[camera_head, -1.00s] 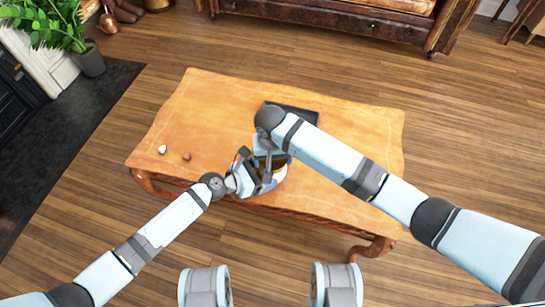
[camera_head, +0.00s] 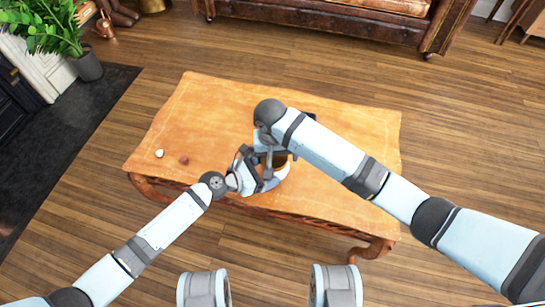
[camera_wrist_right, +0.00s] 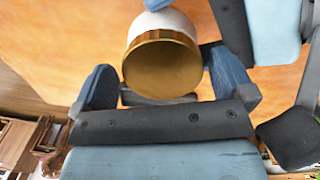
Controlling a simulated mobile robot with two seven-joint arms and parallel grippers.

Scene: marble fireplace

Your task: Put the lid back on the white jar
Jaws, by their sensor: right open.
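The white jar (camera_head: 282,173) stands near the front edge of the wooden table, partly covered by both grippers. In the right wrist view the jar (camera_wrist_right: 160,22) has a round gold piece (camera_wrist_right: 162,68) at its end, which looks like the lid seated on it; I cannot tell whether it is fully down. My right gripper (camera_head: 268,157) is above the jar, with its open fingers on either side of the gold piece. My left gripper (camera_head: 260,180) is at the jar's left side; its hold on the jar is hidden.
The table (camera_head: 220,115) is mostly clear. A small white item (camera_head: 159,153) and a small reddish item (camera_head: 184,160) lie at its left. A dark flat object (camera_head: 309,116) lies behind my right wrist, mostly hidden. A sofa (camera_head: 330,30) stands beyond the table.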

